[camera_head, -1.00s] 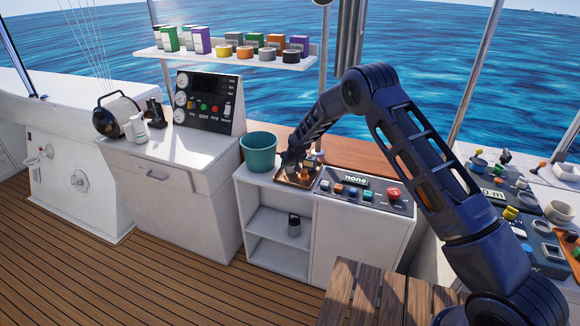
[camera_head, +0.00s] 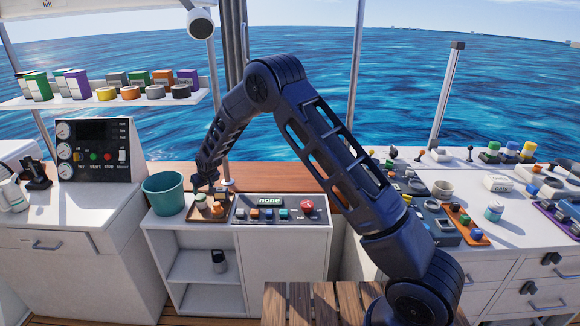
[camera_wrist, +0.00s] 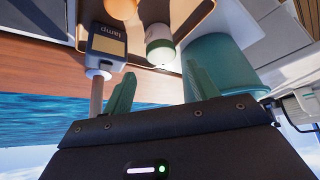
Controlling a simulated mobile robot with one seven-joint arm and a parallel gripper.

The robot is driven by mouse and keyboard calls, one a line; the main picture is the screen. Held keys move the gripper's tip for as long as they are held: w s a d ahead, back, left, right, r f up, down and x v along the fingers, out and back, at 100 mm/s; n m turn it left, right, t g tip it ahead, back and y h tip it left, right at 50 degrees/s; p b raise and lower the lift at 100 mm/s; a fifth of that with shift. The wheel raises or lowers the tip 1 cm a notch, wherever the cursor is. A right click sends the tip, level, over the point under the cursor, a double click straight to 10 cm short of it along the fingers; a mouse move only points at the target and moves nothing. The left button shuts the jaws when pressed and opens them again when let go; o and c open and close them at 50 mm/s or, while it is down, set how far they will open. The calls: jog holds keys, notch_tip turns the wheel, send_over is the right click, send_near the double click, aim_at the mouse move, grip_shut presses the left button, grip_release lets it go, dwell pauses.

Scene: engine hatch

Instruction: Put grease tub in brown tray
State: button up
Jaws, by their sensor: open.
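The brown tray (camera_head: 190,215) sits on the white cabinet, between the teal bucket and the control panel. A small white tub with a green band (camera_head: 200,200), which looks like the grease tub, stands in the tray; its label is unreadable. It also shows in the wrist view (camera_wrist: 160,45), just beyond my fingertips and apart from them. An orange-tan item (camera_head: 218,208) is beside it in the tray. My gripper (camera_head: 207,186) is just above the tray. Its green fingers (camera_wrist: 163,80) are spread with nothing between them.
The teal bucket (camera_head: 164,193) stands close left of the tray, and the button panel (camera_head: 280,209) is at its right. A device marked "lamp" (camera_wrist: 106,45) is near my fingers. A shelf (camera_head: 110,99) with boxes and tins hangs at upper left.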

jog(key=w+d+r+m+h, duration=0.1)
jog(key=d+r+m, duration=0.1)
jog(key=d+r, duration=1.1)
jog(key=w+d+r+m, duration=0.1)
jog(key=d+r, duration=0.9)
jog(key=d, duration=0.4)
jog(key=s+d+r+m+h, duration=0.1)
jog(key=s+d+r, duration=0.25)
jog(key=d, duration=0.35)
jog(key=s+d+r, duration=0.2)
jog(key=d+r, duration=0.2)
jog(key=d, duration=0.2)
jog(key=s+d+r+m+h, duration=0.1)
jog(key=s+d+r, duration=0.2)
jog(key=s+d, duration=0.4)
jog(key=s+d+r+m, duration=0.1)
jog(key=s+d+r, duration=0.1)
jog(key=s+d, duration=0.5)
jog(key=s+d+f+m, duration=0.1)
jog(key=s+d, duration=0.5)
jog(key=s, duration=0.3)
jog(key=s+d+f+m+h, duration=0.1)
jog(key=s+d, duration=0.4)
jog(key=s, duration=0.3)
jog(key=shift+s+d+m, duration=0.4)
